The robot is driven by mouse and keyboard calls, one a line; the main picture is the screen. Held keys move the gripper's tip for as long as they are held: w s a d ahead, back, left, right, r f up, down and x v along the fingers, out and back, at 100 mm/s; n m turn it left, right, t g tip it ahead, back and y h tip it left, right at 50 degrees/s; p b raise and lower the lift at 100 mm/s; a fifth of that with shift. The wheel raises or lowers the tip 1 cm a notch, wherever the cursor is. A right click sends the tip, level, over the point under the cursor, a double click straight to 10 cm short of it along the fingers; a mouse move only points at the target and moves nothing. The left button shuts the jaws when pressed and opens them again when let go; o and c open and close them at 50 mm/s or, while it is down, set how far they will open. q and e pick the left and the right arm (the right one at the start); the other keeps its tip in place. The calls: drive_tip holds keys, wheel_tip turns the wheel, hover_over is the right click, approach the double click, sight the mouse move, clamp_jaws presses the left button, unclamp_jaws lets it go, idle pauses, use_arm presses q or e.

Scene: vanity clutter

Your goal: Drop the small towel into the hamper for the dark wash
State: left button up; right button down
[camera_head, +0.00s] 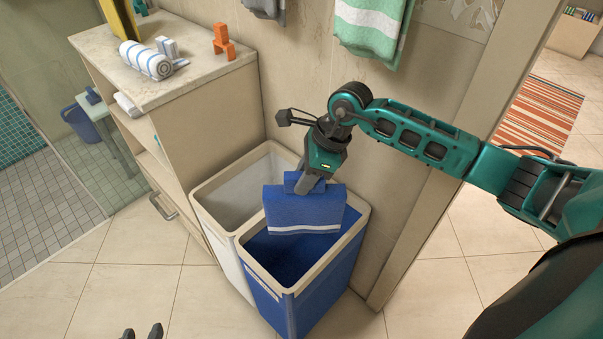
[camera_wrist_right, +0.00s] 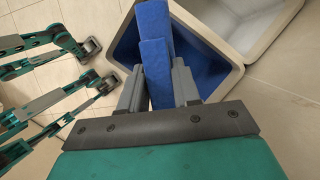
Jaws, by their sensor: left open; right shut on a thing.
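The small blue towel (camera_head: 304,212) with a white stripe hangs folded from my right gripper (camera_head: 309,184), over the opening of the blue hamper (camera_head: 318,290). My right gripper is shut on it. In the right wrist view the towel (camera_wrist_right: 155,62) shows between the fingers, with the blue hamper's wall (camera_wrist_right: 206,62) behind it. The towel's lower edge appears around rim height; I cannot tell how far it reaches inside. My left gripper (camera_head: 142,333) shows only its fingertips at the bottom edge of the head view, apart and empty.
A white hamper (camera_head: 222,190) stands directly beside the blue one. A shelf unit (camera_head: 215,110) holds a rolled striped towel (camera_head: 146,60) and an orange object (camera_head: 223,42). A green striped towel (camera_head: 370,25) hangs above. Floor in front is clear.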

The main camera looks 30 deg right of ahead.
drive_tip(key=shift+f, duration=0.5)
wheel_tip(320, 180, down, 3)
drive_tip(key=b, duration=0.2)
drive_tip(key=shift+b, duration=0.3)
drive_tip(key=shift+f+b, duration=0.45)
drive_tip(key=shift+f, duration=0.25)
drive_tip(key=c, duration=0.9)
unclamp_jaws()
drive_tip(key=shift+c, duration=0.2)
use_arm(q)
drive_tip(key=shift+w+d+f, duration=0.25)
drive_tip(key=shift+d+f, duration=0.4)
drive_tip(key=shift+f, duration=0.3)
use_arm(e)
drive_tip(key=shift+o, duration=1)
drive_tip(key=p+v, duration=0.1)
drive_tip(key=v, duration=0.6)
drive_tip(key=shift+s+r, duration=0.1)
drive_tip(key=shift+r, duration=0.15)
use_arm(q)
drive_tip(key=shift+r, duration=0.4)
